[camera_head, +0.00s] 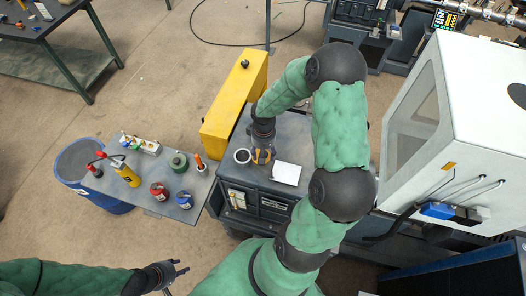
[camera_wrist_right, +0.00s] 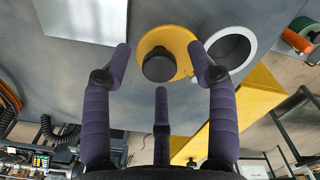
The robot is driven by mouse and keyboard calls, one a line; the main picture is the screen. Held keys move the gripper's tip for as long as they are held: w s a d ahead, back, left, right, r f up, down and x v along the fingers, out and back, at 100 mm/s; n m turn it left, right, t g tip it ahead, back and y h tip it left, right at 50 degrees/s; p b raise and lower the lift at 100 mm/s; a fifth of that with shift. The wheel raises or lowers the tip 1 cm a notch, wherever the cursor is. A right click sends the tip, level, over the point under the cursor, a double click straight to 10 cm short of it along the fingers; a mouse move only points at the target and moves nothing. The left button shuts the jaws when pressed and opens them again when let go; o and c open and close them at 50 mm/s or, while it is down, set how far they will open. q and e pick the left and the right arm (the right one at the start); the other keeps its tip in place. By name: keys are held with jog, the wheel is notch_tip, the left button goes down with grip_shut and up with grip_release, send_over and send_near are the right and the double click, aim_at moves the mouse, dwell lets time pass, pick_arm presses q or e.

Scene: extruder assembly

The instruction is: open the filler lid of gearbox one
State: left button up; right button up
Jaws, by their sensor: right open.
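A round yellow disc with a black knob (camera_wrist_right: 158,66), like a lid, sits at the grey cabinet top (camera_head: 226,178). My right gripper (camera_head: 263,157) is above it, pointing down. In the right wrist view the open fingers (camera_wrist_right: 162,62) are spread on either side of the knob, with no clear contact. The head view mostly hides this disc behind the gripper. A long yellow housing (camera_head: 235,104) stands behind, with another black knob (camera_head: 245,63) on top. I cannot tell which part is gearbox one. My left gripper (camera_head: 176,271) is open and empty at the bottom.
A white-rimmed dark cup or opening (camera_head: 242,156) is close beside the right gripper. A white sheet (camera_head: 287,173) lies on its other side. A side table (camera_head: 150,190) holds bottles and cans. A blue bin (camera_head: 78,160) and a white machine (camera_head: 455,100) flank the area.

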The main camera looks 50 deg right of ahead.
jog(key=shift+r, duration=0.1)
jog(key=shift+r+p, duration=2.3)
jog(key=shift+r, duration=1.15)
notch_tip(320, 180, up, 12)
jog(key=shift+f, duration=0.1)
